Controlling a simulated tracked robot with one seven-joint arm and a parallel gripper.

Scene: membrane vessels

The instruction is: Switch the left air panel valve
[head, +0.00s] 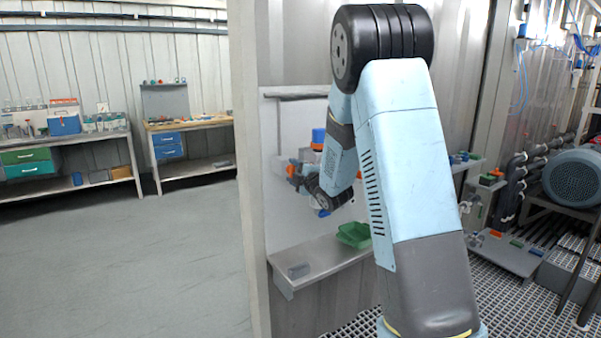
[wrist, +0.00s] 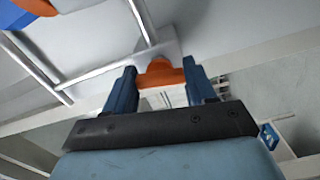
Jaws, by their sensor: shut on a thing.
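The air panel (head: 283,122) is a pale upright board on the wall, partly hidden behind my arm. My gripper (wrist: 161,78) has its two blue fingers on either side of an orange valve handle (wrist: 160,73) in the wrist view, and it is shut on it. In the head view my gripper (head: 296,174) is at the board's left part, and the handle is mostly hidden there. A second piece, blue and orange, shows at the upper left of the wrist view (wrist: 35,8). A blue-topped part (head: 318,136) stands just above my gripper in the head view.
A wall edge (head: 248,200) stands just left of the board. A motor (head: 574,178) and pipes are at the right. Open floor lies left.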

